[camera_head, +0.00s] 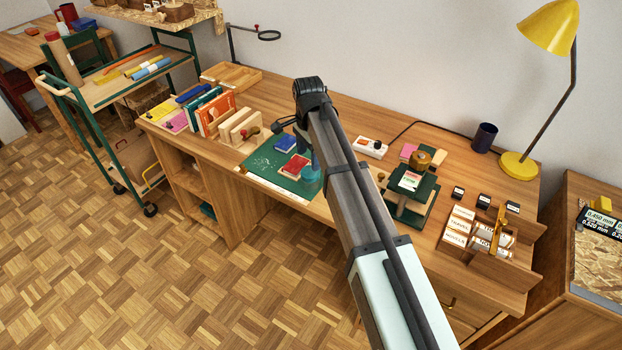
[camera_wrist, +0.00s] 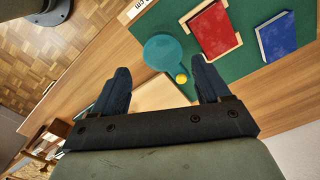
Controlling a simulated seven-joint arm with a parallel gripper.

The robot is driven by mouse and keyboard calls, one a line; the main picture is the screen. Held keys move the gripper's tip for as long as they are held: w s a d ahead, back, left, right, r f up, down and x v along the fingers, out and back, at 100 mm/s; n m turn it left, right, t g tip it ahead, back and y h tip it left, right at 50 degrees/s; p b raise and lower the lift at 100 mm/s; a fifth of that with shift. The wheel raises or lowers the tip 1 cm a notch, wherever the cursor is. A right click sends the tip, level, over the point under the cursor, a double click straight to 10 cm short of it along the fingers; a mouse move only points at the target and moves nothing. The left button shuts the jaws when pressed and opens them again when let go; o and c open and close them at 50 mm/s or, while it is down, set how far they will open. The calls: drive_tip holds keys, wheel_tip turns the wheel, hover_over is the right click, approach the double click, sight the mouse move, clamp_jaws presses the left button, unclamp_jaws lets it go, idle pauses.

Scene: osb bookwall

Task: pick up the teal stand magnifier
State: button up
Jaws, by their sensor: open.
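The teal stand magnifier (camera_wrist: 163,52) shows in the wrist view as a round teal disc with a small yellow knob at its lower right. It is on the green cutting mat (camera_wrist: 255,72), near the mat's edge. In the head view the magnifier (camera_head: 310,176) is a small teal shape beside my arm, partly hidden by it. My gripper (camera_wrist: 160,66) is open and empty. Its two dark fingers point toward the magnifier, with the knob near the right fingertip. I cannot tell the height between them.
A red book (camera_wrist: 211,30) in a wooden frame and a blue book (camera_wrist: 275,38) lie on the mat close to the magnifier. A row of upright books and blocks (camera_head: 215,115) stands at the left. A dark green press (camera_head: 411,185) stands to the right.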

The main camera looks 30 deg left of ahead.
sight(310, 171)
wheel_tip(310, 171, down, 5)
drive_tip(key=shift+r, duration=0.2)
drive_tip(key=shift+w+f, duration=0.2)
drive_tip(key=shift+f, duration=1.15)
drive_tip(key=shift+w+f, duration=0.15)
drive_tip(key=shift+f, duration=1.15)
drive_tip(key=c, duration=0.9)
